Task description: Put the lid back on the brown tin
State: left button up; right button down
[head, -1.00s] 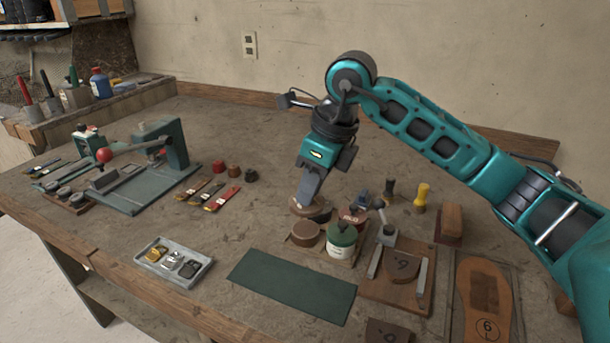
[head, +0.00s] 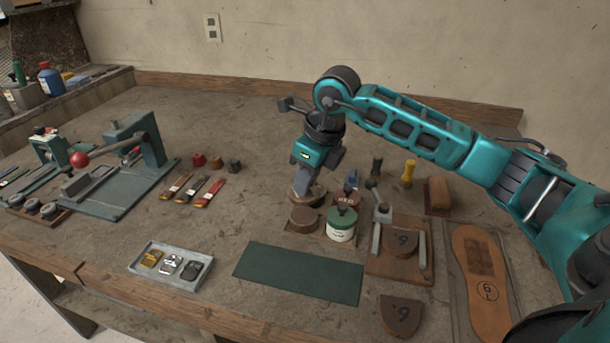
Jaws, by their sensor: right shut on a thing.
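The brown tin (head: 303,221) is a low round tin standing on a small wooden board, left of a white jar with a green top (head: 341,226). My right gripper (head: 303,192) points down just behind the brown tin. It is shut on a round, flat brown piece (head: 317,194), which looks like the lid. The fingers partly cover this piece, and I cannot tell whether it touches the bench. My left gripper is not in view.
A red tin (head: 345,199) and small tools stand close behind the jar. A green mat (head: 299,273) lies in front, with a grey tray (head: 171,267) of buckles to its left. A wooden fixture (head: 400,260) stands right.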

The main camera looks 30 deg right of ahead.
aim_at(309, 193)
jog(key=shift+f+b, duration=1.9)
jog(key=shift+f, duration=0.95)
jog(key=shift+f+b, duration=0.15)
jog(key=shift+b, duration=0.2)
jog(key=shift+c, duration=2.3)
grip_release()
jog(key=shift+r+p, duration=2.55)
jog(key=shift+r, duration=1)
